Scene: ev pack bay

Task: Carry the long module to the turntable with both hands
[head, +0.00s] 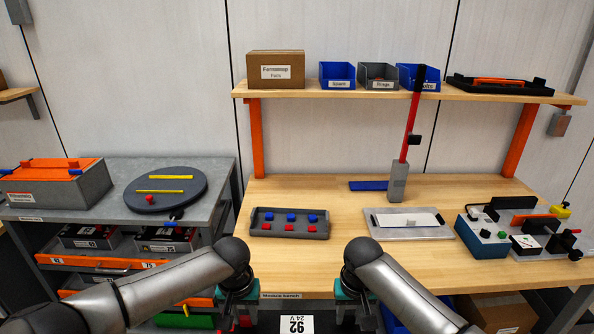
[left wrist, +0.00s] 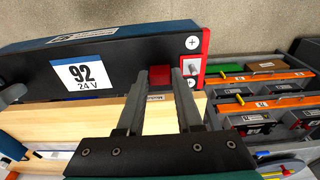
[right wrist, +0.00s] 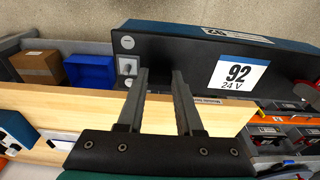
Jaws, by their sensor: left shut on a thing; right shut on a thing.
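The long module (head: 295,324), a dark box with a white "92 24 V" label, shows only in part at the bottom of the head view, in front of the bench. In the left wrist view the module (left wrist: 120,62) has a red end, and my left gripper (left wrist: 186,75) is shut on it near that end. In the right wrist view my right gripper (right wrist: 160,75) is shut on the module (right wrist: 185,58) near its other end. The exact grip contact is hard to see. The turntable (head: 165,203), a dark disc with two yellow strips, sits on the grey cart at left.
The wooden bench (head: 350,270) stands before me, holding a grey tray (head: 260,234), a metal plate (head: 375,235) and a blue control box (head: 482,240). An orange-topped box (head: 90,190) stands left of the turntable on the grey cart (head: 222,175). Small modules fill the cart's lower shelves.

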